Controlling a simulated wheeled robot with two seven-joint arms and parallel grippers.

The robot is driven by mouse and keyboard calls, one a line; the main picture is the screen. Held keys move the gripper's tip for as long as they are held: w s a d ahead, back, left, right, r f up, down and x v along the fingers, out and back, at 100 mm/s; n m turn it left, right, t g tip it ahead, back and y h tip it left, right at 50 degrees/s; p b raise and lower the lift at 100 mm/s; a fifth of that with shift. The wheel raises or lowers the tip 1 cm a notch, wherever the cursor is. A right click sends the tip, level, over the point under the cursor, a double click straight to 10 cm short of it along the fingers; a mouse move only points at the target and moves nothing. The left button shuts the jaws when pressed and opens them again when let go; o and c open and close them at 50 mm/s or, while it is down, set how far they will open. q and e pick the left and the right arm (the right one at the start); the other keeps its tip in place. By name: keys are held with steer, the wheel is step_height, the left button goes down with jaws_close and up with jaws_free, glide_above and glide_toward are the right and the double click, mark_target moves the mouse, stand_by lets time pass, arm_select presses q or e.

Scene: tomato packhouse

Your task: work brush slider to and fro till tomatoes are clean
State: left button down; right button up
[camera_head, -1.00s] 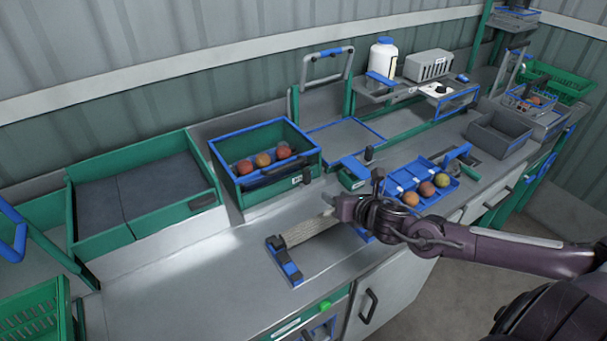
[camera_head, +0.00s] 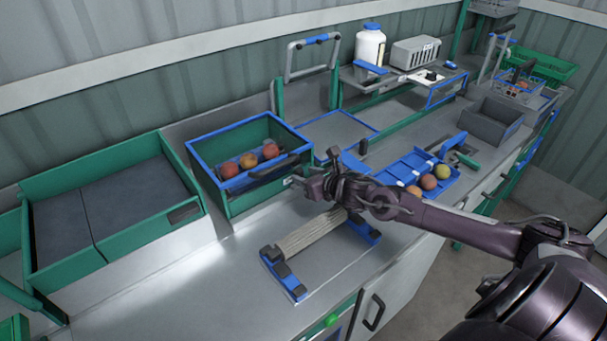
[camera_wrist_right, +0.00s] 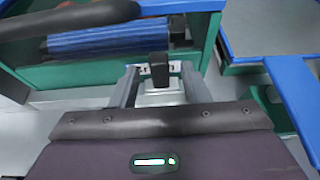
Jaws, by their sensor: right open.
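A green washing box with a blue rim (camera_head: 190,150) stands near the middle of the counter and holds a row of reddish tomatoes (camera_head: 249,161). In the right wrist view, its green front (camera_wrist_right: 75,73), a blue ribbed roller or brush (camera_wrist_right: 108,40) and a dark upright knob (camera_wrist_right: 160,68) show. My right gripper (camera_wrist_right: 162,88) is open, with its fingers on either side of the knob as seen from the wrist; I cannot tell whether they touch it. In the head view, the right gripper (camera_head: 328,168) is at the box's right front corner. My left gripper is not in view.
A blue tray (camera_head: 447,183) with several tomatoes lies behind my right forearm. A pale roller (camera_head: 310,232) between blue-and-black ends lies in front of the box. A green bin with dark panels (camera_head: 185,212) stands left.

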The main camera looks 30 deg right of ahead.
steer(key=shift+w+a+f, duration=0.1)
steer(key=shift+w+f, duration=0.15)
steer(key=shift+w, duration=0.45)
steer(key=c, duration=0.5)
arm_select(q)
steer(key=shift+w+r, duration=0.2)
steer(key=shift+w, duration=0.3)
arm_select(e)
jaws_close()
